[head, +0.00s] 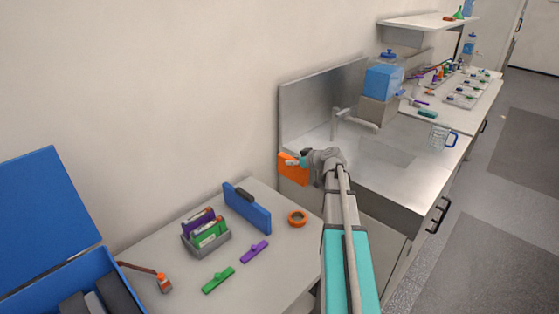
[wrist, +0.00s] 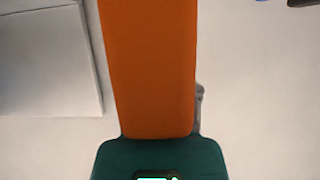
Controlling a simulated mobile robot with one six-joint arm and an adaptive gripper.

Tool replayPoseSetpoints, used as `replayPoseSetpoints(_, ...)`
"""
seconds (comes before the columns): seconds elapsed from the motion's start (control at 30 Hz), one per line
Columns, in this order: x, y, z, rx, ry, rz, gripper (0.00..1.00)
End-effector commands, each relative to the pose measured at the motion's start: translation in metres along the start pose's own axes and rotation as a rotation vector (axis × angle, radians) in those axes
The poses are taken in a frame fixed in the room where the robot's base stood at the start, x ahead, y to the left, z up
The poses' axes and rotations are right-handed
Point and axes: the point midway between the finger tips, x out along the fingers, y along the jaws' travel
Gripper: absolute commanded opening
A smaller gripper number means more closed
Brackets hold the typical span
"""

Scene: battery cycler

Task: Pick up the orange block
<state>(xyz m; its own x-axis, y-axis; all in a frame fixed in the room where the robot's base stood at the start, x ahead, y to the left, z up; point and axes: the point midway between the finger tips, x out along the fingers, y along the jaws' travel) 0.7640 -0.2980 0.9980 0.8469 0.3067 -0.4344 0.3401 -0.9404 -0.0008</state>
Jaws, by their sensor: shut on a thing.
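The orange block (head: 293,172) is held up at the end of my arm in the head view, above the gap between the white table and the sink counter. My gripper (head: 304,160) is shut on the orange block at its right side. In the wrist view the orange block (wrist: 150,70) fills the upper middle as a long upright shape, with the dark green part of my gripper (wrist: 160,150) below it. The fingertips are mostly hidden.
The white table (head: 190,262) carries a blue block (head: 247,208), an orange ring (head: 297,218), a grey holder (head: 208,243), green and purple pieces, and a blue case (head: 45,215). A steel sink counter (head: 390,185) with a faucet (head: 352,121) stands to the right.

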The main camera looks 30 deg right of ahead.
Motion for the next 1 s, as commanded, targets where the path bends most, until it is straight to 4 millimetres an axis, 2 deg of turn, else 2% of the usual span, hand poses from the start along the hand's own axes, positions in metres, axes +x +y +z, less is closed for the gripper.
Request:
replayPoseSetpoints(0.03,-0.011,0.004,-0.003,0.002,0.0,0.003,0.17)
replayPoseSetpoints(0.1,-0.019,0.008,-0.003,0.0,-0.001,0.001,0.17)
replayPoseSetpoints(0.33,-0.037,0.017,-0.001,0.0,0.0,0.0,0.17)
replayPoseSetpoints(1.0,-0.042,0.02,0.0,-0.001,0.0,0.0,0.17)
